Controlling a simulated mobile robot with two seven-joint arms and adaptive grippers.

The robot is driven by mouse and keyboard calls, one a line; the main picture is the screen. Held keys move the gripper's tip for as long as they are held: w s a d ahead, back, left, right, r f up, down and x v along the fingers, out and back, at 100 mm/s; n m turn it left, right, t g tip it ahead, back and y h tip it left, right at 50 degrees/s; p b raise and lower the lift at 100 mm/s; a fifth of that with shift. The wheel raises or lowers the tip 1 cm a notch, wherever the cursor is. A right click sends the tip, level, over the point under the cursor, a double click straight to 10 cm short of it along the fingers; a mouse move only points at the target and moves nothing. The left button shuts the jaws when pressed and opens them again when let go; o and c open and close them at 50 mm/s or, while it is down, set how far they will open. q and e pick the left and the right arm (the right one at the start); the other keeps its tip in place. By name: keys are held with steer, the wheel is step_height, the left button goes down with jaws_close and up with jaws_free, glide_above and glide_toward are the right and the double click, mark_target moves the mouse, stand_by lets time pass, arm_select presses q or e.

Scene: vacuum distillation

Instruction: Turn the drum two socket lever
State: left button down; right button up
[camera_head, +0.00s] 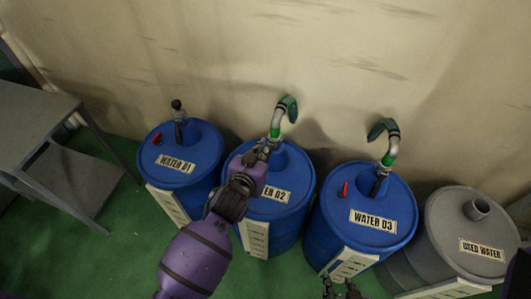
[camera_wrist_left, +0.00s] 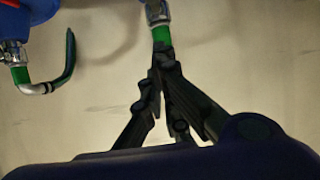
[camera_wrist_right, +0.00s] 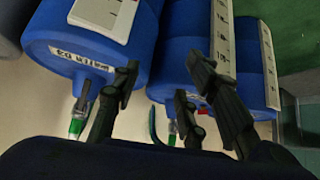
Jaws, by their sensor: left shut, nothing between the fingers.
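The blue drum labelled WATER D2 (camera_head: 295,209) stands in the middle of the row. A grey curved pipe with a green band (camera_head: 276,129) rises from its top. Its socket lever cannot be made out; my left gripper and forearm cover that part of the lid. My left gripper (camera_head: 266,148) is shut and empty beside the pipe's base. In the left wrist view its fingertips (camera_wrist_left: 160,62) meet close to the green band (camera_wrist_left: 160,35); contact is unclear. My right gripper (camera_head: 341,288) is low at the front. In the right wrist view its fingers (camera_wrist_right: 162,72) are apart and empty.
Drum WATER D1 (camera_head: 205,146) with a red lever (camera_head: 157,138) stands left. Drum WATER D3 (camera_head: 402,204) with a red lever (camera_head: 345,188) and curved pipe (camera_head: 391,146) stands right. A grey USED WATER drum (camera_head: 445,209) is far right. A grey table (camera_head: 35,112) is left; a wall is behind.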

arm_select(q)
steer(key=x, duration=0.4)
steer(key=shift+w+f, duration=0.1)
steer(key=shift+w, duration=0.1)
step_height(320, 180, down, 3)
steer(key=shift+w+f, duration=0.1)
steer(key=shift+f, duration=0.55)
arm_select(e)
steer(key=shift+w+a+r, duration=0.1)
steer(key=shift+w+r, duration=0.2)
steer(key=shift+w, duration=0.55)
steer(key=shift+s, duration=0.1)
